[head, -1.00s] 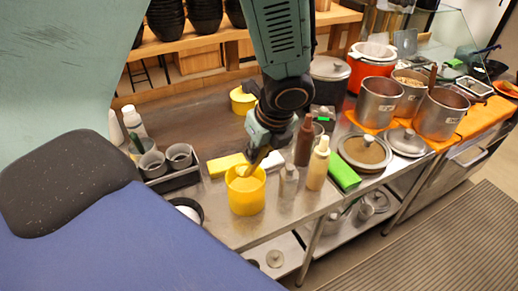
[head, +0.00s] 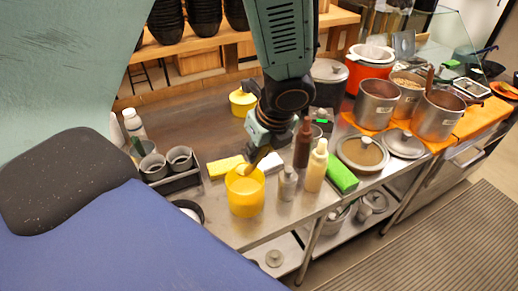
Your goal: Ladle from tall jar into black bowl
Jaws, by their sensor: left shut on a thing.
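A tall yellow jar (head: 245,198) stands on the steel counter near its front edge. My left gripper (head: 258,160) reaches down from above to the jar's rim. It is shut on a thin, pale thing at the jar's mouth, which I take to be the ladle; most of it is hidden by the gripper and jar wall. A black bowl (head: 201,212) with something white inside is to the left of the jar, partly covered by my blue body. My right gripper is not in view.
A sauce bottle (head: 316,170), a brown bottle (head: 303,145) and a steel shaker (head: 288,185) stand close right of the jar. A caddy with grey cups (head: 180,160) is at left. Steel pots (head: 375,103) stand at right. The counter behind the jar has free room.

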